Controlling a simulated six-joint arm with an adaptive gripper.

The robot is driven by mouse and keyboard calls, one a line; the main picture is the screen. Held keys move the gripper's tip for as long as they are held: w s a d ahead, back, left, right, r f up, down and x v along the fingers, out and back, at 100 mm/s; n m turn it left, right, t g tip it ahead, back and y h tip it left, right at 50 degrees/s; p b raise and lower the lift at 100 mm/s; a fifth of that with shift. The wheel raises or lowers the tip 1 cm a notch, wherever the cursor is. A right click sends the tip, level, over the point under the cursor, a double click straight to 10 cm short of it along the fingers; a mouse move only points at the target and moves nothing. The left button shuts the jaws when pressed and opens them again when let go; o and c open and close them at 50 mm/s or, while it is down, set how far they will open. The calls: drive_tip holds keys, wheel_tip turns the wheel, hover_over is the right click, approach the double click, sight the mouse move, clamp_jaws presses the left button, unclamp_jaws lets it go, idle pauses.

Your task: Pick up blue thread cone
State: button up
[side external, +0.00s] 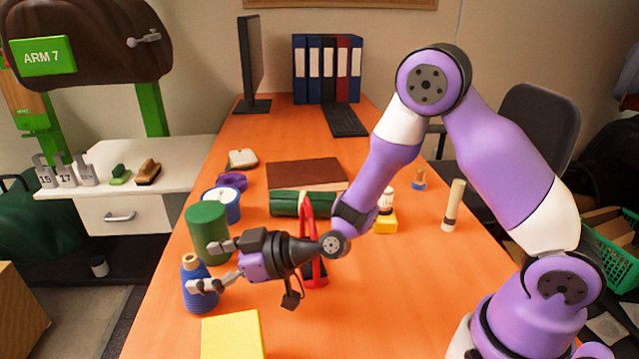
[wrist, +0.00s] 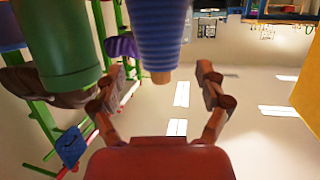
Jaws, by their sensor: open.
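The blue thread cone (side external: 190,271) stands upright near the table's left edge in the side view, its tan tip on top. In the wrist view the ribbed blue cone (wrist: 158,35) comes in from the top, between the two fingers in the picture. My gripper (side external: 204,267) is open and level at the cone's upper part. The open gripper also shows in the wrist view (wrist: 159,76), with nothing clamped.
A green cylinder (side external: 207,225) stands close behind the cone. It looms at left in the wrist view (wrist: 62,45). A yellow block (side external: 232,336) stands in front. A blue-and-white tub (side external: 221,203), a purple ring (side external: 232,181) and a lying green roll (side external: 289,204) are farther back.

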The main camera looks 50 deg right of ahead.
sight(204, 268)
drive_tip(key=x, duration=0.3)
drive_tip(key=shift+w+a+f, duration=0.1)
drive_tip(key=shift+w+f, duration=0.05)
drive_tip(key=shift+f, duration=0.05)
drive_tip(key=c, duration=1.3)
